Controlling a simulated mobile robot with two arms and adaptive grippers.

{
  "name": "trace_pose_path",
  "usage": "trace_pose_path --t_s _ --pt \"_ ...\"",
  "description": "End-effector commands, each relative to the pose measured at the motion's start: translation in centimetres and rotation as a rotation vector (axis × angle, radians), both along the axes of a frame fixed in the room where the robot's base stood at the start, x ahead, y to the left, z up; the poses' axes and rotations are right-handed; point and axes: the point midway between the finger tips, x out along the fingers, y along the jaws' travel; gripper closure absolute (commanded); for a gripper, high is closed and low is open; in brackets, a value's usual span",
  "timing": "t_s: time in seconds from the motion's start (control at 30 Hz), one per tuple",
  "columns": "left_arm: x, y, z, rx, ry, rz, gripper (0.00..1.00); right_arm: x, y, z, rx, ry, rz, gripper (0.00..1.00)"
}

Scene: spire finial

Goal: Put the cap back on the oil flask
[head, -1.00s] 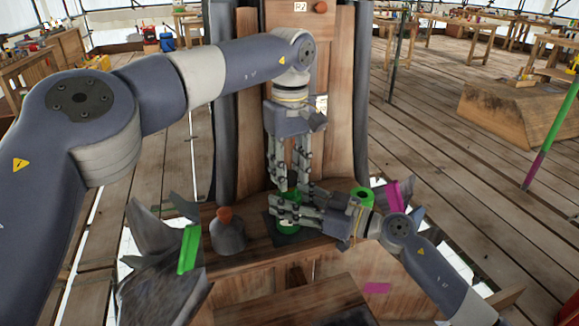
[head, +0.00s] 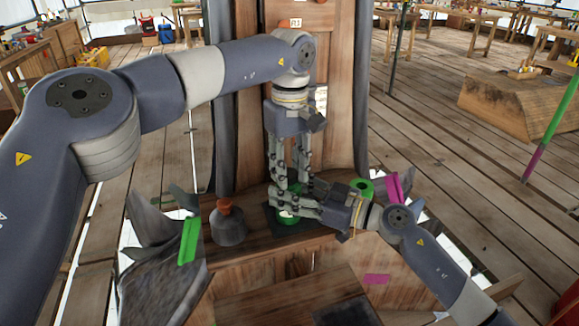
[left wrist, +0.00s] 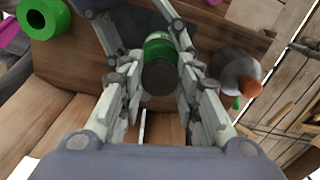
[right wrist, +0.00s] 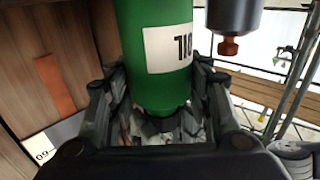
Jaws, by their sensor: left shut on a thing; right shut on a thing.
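The oil flask is a green cylinder with a white label, seen in the right wrist view (right wrist: 158,55) and partly in the head view (head: 290,219). My right gripper (head: 284,204) comes in from the right and is shut around the flask. My left gripper (head: 284,186) points down from above and is shut on a dark round cap (left wrist: 160,78). In the left wrist view the cap lies in front of the green flask (left wrist: 158,46). The fingers of both grippers sit close together and hide the join, so I cannot tell whether cap and flask touch.
A grey pot with an orange-brown knob (head: 228,226) stands left of the flask on the wooden ledge. A green ring-shaped piece (head: 361,187) lies to the right. A tall wooden column (head: 297,60) rises behind. Grey fins with green (head: 187,240) and magenta strips flank the ledge.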

Motion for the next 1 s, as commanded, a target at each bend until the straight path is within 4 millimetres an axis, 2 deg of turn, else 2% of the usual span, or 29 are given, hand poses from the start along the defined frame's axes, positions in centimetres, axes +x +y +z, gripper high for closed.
trace_pose_path --t_s 0.37,1.0 --pt "0.0 0.0 -0.3 0.000 0.000 0.000 0.78 0.0 0.0 0.0 0.000 0.001 0.000 0.97" --pt "-0.1 0.0 -1.9 0.002 0.005 0.001 0.78 -0.1 0.1 0.0 0.002 0.001 0.003 0.97"
